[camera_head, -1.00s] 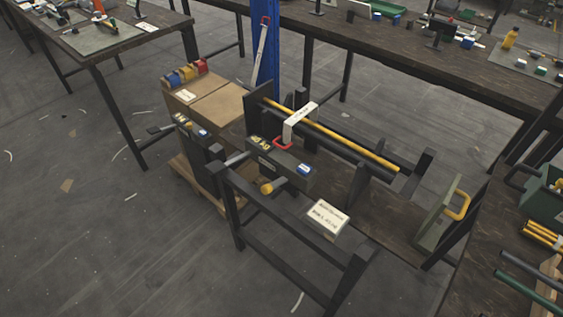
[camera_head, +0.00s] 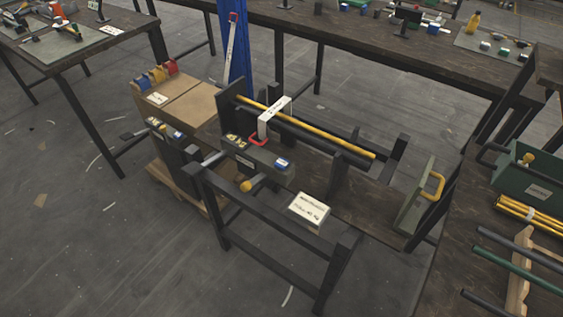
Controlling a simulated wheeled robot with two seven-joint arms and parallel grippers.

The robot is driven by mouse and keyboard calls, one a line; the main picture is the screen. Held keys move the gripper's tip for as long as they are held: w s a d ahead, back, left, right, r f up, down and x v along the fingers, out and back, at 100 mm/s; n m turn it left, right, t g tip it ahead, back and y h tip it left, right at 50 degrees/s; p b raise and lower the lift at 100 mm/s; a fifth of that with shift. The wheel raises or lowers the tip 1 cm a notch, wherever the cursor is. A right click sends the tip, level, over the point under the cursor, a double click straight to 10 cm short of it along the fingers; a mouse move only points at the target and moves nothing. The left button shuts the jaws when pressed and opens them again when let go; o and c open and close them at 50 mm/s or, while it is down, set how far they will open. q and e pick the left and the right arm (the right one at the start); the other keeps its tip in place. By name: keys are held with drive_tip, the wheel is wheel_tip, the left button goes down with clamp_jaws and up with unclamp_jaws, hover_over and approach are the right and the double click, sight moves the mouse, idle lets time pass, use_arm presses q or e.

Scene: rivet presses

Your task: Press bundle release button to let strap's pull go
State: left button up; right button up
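A rack holds a bundle of long rods, one yellow (camera_head: 335,142) and one or more dark. A white strap (camera_head: 272,119) with print on it wraps over the bundle, with a red handle (camera_head: 257,141) at its lower end. A dark grey box (camera_head: 262,166) stands in front of the bundle. It carries a small blue-and-white button or label (camera_head: 282,163), and black-and-yellow markings on its left end. A rod with a yellow knob (camera_head: 246,186) sticks out below it. I cannot tell which part is the release button. Neither gripper is in view.
A white printed card (camera_head: 309,208) is at the rack's front. A green plate with a yellow handle (camera_head: 432,187) stands at its right end. Cardboard boxes (camera_head: 190,100) on a pallet are left. A right-hand table (camera_head: 455,262) holds rods and a green bin (camera_head: 530,182). Front-left floor is open.

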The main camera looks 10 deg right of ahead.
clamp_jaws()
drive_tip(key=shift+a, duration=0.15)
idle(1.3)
